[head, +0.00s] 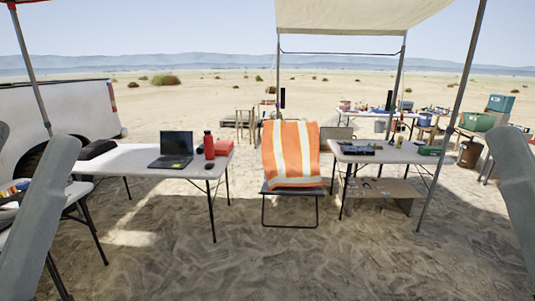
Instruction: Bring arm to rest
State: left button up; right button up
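My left arm (35,225) shows as a grey link along the left edge of the head view. My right arm (515,185) shows as a grey link along the right edge. Both links rise steeply at the sides of the picture. Neither gripper is in view, so I cannot see whether they hold anything.
A white table (135,160) at left holds a laptop (174,145), a red bottle (209,147) and a red box (224,147). A chair with an orange vest (290,153) stands mid-view. Another table (390,152) is at right. Canopy poles (462,105) stand nearby. Front sand is clear.

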pick_arm(q)
notch_tip(320, 180, up, 37)
jog(key=a+n+y+p, duration=0.2)
jog(key=n+y+p, duration=0.35)
jog(key=p, duration=3.15)
pick_arm(e)
notch_tip(320, 180, up, 37)
pick_arm(q)
notch_tip(320, 180, down, 25)
jog(key=n+h+b, duration=0.1)
jog(key=b, duration=2.4)
jog(key=shift+w+f+h, duration=0.2)
jog(key=shift+w+h, duration=0.1)
jog(key=shift+h, duration=0.05)
pick_arm(e)
notch_tip(320, 180, down, 25)
jog(key=shift+f, duration=0.2)
